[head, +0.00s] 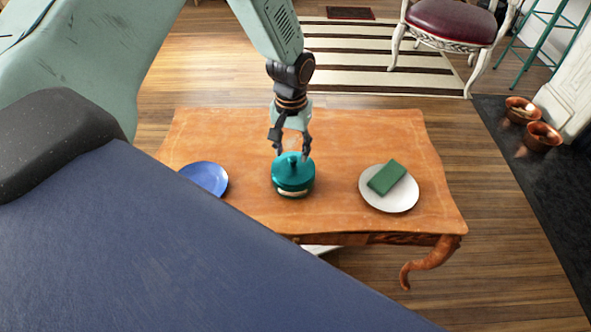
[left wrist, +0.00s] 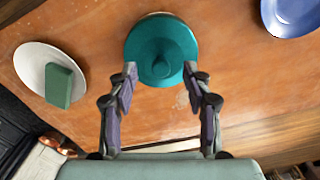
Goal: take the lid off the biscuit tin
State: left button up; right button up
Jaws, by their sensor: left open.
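The biscuit tin (head: 294,190) stands upright in the middle of the wooden table, with a pale band showing below its teal lid. My right gripper is not seen.
A blue plate (head: 205,178) lies left of the tin. A white plate (head: 398,199) with a green block (head: 386,177) on it lies to the right. A red-seated chair (head: 452,20) and copper bowls (head: 543,136) are beyond.

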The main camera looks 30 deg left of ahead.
aim_at(293, 158)
pick_arm(q)
jog(key=f+b, duration=0.2)
jog(key=f, duration=0.1)
jog(key=w+f+b, duration=0.1)
jog(key=shift+a+f, duration=0.25)
jog(key=shift+f, duration=0.15)
jog(key=shift+d+f, duration=0.1)
jog(key=shift+f, duration=0.1)
jog(key=shift+r, duration=0.15)
jog(key=shift+c, duration=0.4)
grip_shut()
